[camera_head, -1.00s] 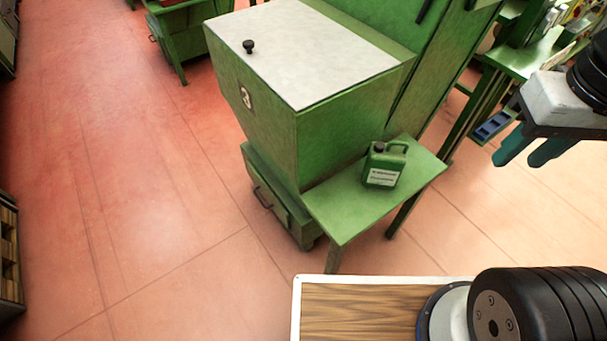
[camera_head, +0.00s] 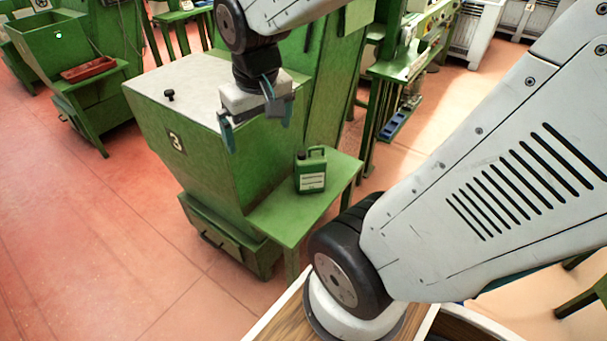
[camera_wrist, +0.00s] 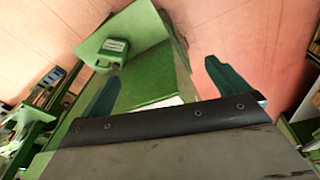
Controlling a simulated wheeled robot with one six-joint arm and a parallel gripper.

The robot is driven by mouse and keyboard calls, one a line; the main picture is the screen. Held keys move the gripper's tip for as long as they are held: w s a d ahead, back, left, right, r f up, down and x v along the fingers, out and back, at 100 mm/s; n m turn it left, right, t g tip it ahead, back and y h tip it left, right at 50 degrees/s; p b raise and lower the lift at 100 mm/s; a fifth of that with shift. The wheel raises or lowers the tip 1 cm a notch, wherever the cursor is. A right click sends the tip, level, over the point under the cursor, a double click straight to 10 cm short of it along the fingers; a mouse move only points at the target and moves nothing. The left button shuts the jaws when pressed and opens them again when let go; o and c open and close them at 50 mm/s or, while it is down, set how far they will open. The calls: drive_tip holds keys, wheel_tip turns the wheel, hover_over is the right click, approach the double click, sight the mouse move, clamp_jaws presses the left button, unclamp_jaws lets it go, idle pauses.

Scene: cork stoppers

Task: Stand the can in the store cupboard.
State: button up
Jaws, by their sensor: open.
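The green can (camera_head: 311,170), with a handle, a dark cap and a white label, stands upright on the small green side shelf (camera_head: 272,216) of the machine marked 3. It also shows in the wrist view (camera_wrist: 113,48), beyond the fingers. My gripper (camera_head: 257,127) is open and empty, with teal fingers pointing down. In the head view it appears above and to the left of the can, in front of the machine's hopper, and apart from the can. In the wrist view its fingers (camera_wrist: 163,88) are spread wide. I cannot make out a store cupboard.
The green hopper machine (camera_head: 180,150) with a pale lid and a black knob stands directly behind and left of the shelf. Another green machine with a red tray (camera_head: 88,68) is at the far left. Open reddish floor (camera_head: 90,250) lies at the left.

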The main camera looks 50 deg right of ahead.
drive_tip(key=w+d+f+m, duration=0.2)
drive_tip(key=w+d+f, duration=0.3)
drive_tip(key=d+f, duration=0.15)
drive_tip(key=m+t+h, duration=0.1)
drive_tip(key=m+h, duration=0.1)
drive_tip(key=m, duration=0.2)
hover_over(311, 157)
drive_tip(key=s+a, duration=0.2)
wheel_tip(311, 157, down, 18)
drive_tip(key=shift+f, duration=0.25)
drive_tip(key=shift+x, duration=3.95)
drive_tip(key=shift+w+d+r, duration=0.15)
drive_tip(key=c, duration=1.7)
